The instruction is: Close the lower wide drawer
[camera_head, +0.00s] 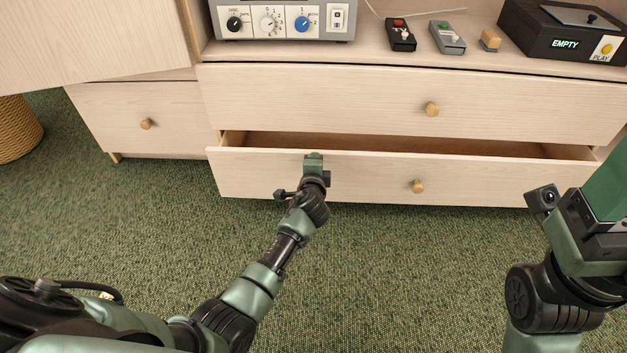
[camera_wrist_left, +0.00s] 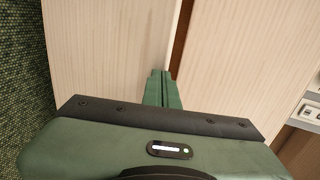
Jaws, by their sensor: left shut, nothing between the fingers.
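The lower wide drawer (camera_head: 480,182) is pulled partly out of the pale wood cabinet, and a dark gap shows behind its front.
The upper wide drawer (camera_head: 320,98) is shut. A small drawer (camera_head: 100,112) is at the left, below an open-looking door panel (camera_head: 90,40). A control box (camera_head: 280,22), two small devices and a black box (camera_head: 560,35) stand on top. Green carpet (camera_head: 400,270) is clear in front.

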